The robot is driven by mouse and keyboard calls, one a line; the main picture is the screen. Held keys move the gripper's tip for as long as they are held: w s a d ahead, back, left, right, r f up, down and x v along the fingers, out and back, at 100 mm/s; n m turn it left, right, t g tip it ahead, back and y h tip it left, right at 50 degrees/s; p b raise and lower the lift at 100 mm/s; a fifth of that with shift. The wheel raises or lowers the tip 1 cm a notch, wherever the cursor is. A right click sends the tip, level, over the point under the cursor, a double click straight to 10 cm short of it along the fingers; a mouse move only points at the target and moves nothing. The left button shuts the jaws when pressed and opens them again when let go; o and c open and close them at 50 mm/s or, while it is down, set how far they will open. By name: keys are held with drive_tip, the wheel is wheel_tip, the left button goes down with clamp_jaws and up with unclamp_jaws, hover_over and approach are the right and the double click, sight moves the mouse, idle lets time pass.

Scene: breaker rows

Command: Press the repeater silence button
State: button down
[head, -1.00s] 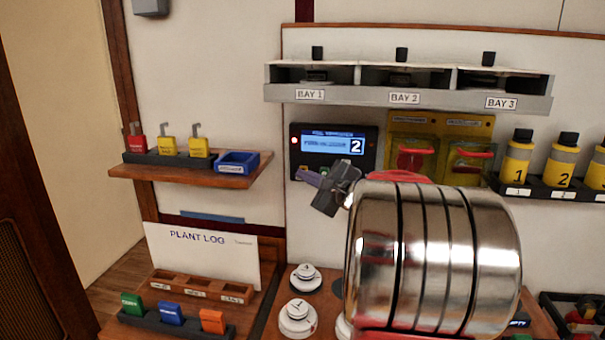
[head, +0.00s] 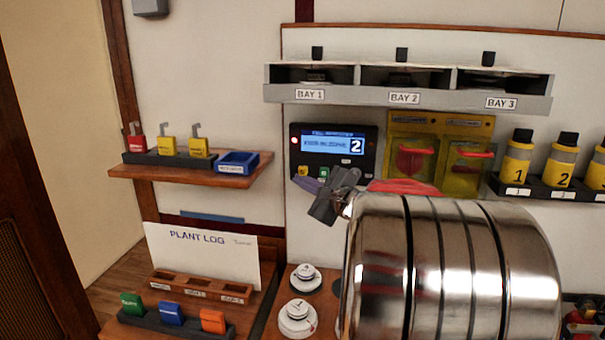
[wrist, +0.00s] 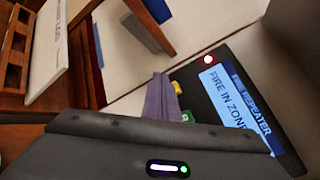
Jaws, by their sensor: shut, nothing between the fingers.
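The fire repeater panel (head: 371,150) is a dark box on the wall with a lit blue screen (head: 332,146) and a red lamp at its left. A yellow button (head: 303,171) and a green button (head: 323,173) show below the screen; their labels are too small to read. My gripper (head: 306,186) is shut and empty, its purple-grey fingertips just below these buttons. In the wrist view the fingers (wrist: 162,98) lie beside the panel's button edge, near the green button (wrist: 187,116). Contact cannot be told.
Yellow boxes with red handles (head: 414,158) are right of the panel. The bay shelf (head: 405,97) juts out above. A wooden shelf (head: 190,174) with padlocks stands left. White round knobs (head: 298,318) sit below. The wall between the left shelf and panel is clear.

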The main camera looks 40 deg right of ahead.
drive_tip(key=shift+s+a, duration=0.75)
drive_tip(key=shift+a, duration=0.2)
idle(0.3)
drive_tip(key=s+a+f+n+g+y, duration=0.35)
drive_tip(key=a+f+n, duration=0.3)
drive_tip(key=a, duration=0.35)
drive_tip(key=s+a+f+n+g+y, duration=0.2)
drive_tip(key=s+a+f+n+g, duration=0.35)
drive_tip(key=a+f, duration=0.3)
drive_tip(key=s+a+f+n+g+h, duration=0.2)
drive_tip(key=s+a+n+g+h, duration=0.2)
drive_tip(key=s+a+n, duration=0.65)
drive_tip(key=s+a+r+n+t, duration=0.1)
drive_tip(key=s+a+r+n, duration=0.1)
drive_tip(key=a+n, duration=0.3)
drive_tip(key=shift+a+r+t, duration=0.3)
drive_tip(key=shift+a+r, duration=0.1)
drive_tip(key=shift+a, duration=0.25)
